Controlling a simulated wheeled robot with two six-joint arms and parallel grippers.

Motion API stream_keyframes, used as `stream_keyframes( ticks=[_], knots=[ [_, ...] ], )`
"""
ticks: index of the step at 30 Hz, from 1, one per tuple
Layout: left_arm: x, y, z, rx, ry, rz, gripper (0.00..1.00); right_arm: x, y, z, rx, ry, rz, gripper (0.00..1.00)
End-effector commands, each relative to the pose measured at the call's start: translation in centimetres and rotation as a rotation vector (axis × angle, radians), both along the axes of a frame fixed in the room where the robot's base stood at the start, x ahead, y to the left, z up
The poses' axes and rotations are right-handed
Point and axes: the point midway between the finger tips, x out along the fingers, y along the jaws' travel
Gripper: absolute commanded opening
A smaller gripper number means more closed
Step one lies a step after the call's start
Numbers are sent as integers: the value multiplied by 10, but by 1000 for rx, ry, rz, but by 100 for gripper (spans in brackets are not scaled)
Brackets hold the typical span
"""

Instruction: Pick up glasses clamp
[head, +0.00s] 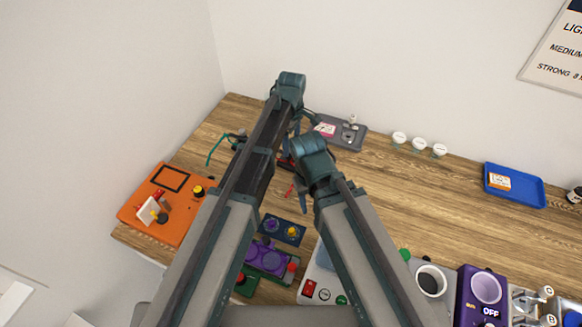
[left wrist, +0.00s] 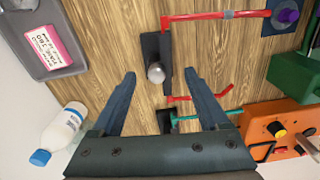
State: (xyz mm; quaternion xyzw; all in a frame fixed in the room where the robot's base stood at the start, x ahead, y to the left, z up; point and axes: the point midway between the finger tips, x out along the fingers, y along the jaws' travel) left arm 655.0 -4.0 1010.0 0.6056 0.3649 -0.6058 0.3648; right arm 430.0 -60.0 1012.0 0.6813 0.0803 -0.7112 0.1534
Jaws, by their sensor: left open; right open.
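A dark upright clamp with a round silver knob (left wrist: 156,73) shows in the left wrist view, between the fingertips of my left gripper (left wrist: 160,75). That gripper is open, and I cannot tell whether its fingers are level with the knob. A thin red rod-like frame (left wrist: 215,15) reaches right from near the clamp's top. A smaller red piece (left wrist: 203,97) and a teal one (left wrist: 205,117) lie lower. In the head view my arms hide most of the clamp. My right gripper (head: 304,193) is open over the table's middle, partly hidden by its own arm.
A grey tray (head: 352,140) with a pink-labelled item is at the back. An orange panel (head: 165,228) is at the left edge. White cups (head: 419,144) and a blue tray (head: 515,200) stand right. A white bottle (left wrist: 64,127) shows left. Bare wood (head: 410,195) is right of my arms.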

Motion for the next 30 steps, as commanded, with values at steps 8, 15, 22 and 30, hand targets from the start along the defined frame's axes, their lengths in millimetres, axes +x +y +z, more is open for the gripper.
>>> stream_keyframes(
  ticks=[8, 15, 22, 30],
  knots=[
    [1, 1, -10, 0, 0, 0, 78, 0, 0, -10, 0, 0, 0, 50],
    [5, 4, -40, 0, 0, 0, 78, 0, 0, -40, 0, 0, -2, 50],
    [4, 3, -53, 0, 0, 0, 78, 0, 0, -53, 0, 0, -2, 50],
    [4, 3, -51, 0, 0, 0, 63, 0, 0, -51, 0, 0, -2, 50]
  ],
)
